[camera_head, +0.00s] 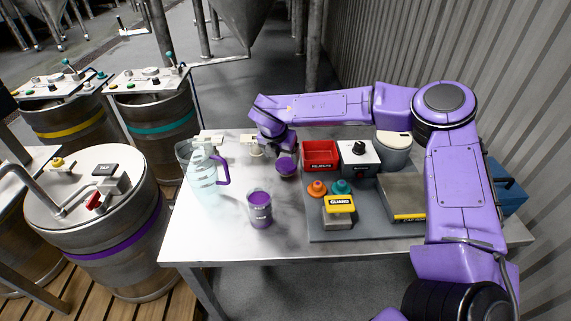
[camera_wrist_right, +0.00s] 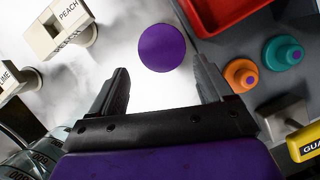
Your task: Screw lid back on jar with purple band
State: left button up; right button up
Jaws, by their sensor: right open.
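A purple round lid-like piece (camera_head: 287,163) is on the white table, left of the red bin. In the right wrist view its flat purple disc (camera_wrist_right: 162,48) lies just ahead of the fingertips. My right gripper (camera_head: 281,148) is above and close beside it; the fingers (camera_wrist_right: 162,85) are apart with nothing between them. A grey container with a purple top (camera_head: 260,212) stands upright on the table's front middle; I cannot tell whether its top is a lid or its contents. My left gripper is not in view.
A clear pitcher (camera_head: 203,172) with a purple handle stands at the left. The red bin (camera_head: 320,154), orange (camera_head: 317,188) and teal (camera_head: 341,187) pieces and yellow GUARD block (camera_head: 339,204) crowd the right. The front left table is clear.

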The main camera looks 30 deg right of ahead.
aim_at(286, 164)
jog(key=shift+s, duration=0.1)
jog(key=p+x, duration=0.1)
jog(key=x, duration=0.4)
jog(key=shift+d+f, duration=0.15)
jog(key=shift+d, duration=0.1)
jog(key=c, duration=0.7)
